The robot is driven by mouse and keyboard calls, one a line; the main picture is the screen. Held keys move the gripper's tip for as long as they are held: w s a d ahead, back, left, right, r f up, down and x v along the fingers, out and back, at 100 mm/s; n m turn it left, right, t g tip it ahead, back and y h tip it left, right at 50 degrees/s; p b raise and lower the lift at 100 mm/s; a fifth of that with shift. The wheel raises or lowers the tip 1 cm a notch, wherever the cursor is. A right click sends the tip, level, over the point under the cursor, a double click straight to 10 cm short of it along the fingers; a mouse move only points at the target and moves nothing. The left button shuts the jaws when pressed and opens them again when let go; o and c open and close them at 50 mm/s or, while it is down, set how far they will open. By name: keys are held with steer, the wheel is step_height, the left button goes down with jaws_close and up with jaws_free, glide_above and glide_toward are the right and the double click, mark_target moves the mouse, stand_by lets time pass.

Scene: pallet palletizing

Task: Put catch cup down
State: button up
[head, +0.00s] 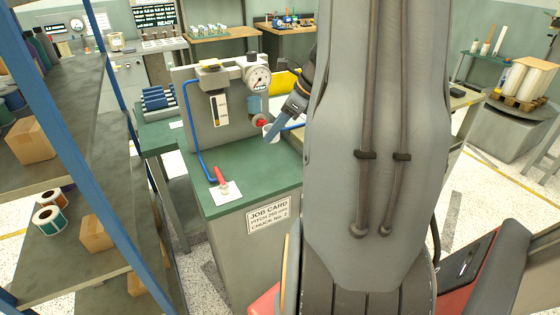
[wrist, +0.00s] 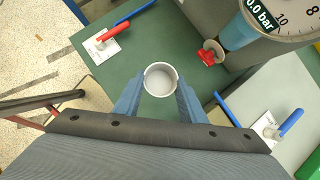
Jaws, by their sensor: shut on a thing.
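The white catch cup (wrist: 160,78) is round and open at the top, and it looks empty inside. My gripper (wrist: 160,88) is shut on it, with one blue finger on each side of its wall. In the head view the cup (head: 268,131) shows small at the tip of my gripper (head: 273,134), close to the red valve handle (head: 260,123) and over the green bench top (head: 245,171). In the wrist view the red valve handle (wrist: 207,57) is up and right of the cup. I cannot tell how high the cup is above the bench.
A red-handled lever (head: 220,176) on a white card lies at the bench's front left, with a blue pipe beside it. The gauge panel (head: 220,110) stands behind. The green top (wrist: 120,72) left of the cup is clear. Shelving (head: 75,190) stands left.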

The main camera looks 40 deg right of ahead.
steer(key=f, duration=0.3)
steer(key=d+f, duration=0.1)
steer(key=f, duration=0.1)
steer(key=shift+s+p, duration=0.35)
steer(key=shift+f+p, duration=0.35)
steer(key=shift+f, duration=2.15)
steer(key=shift+f, duration=0.1)
steer(key=o, duration=1.1)
steer(key=shift+c, duration=0.2)
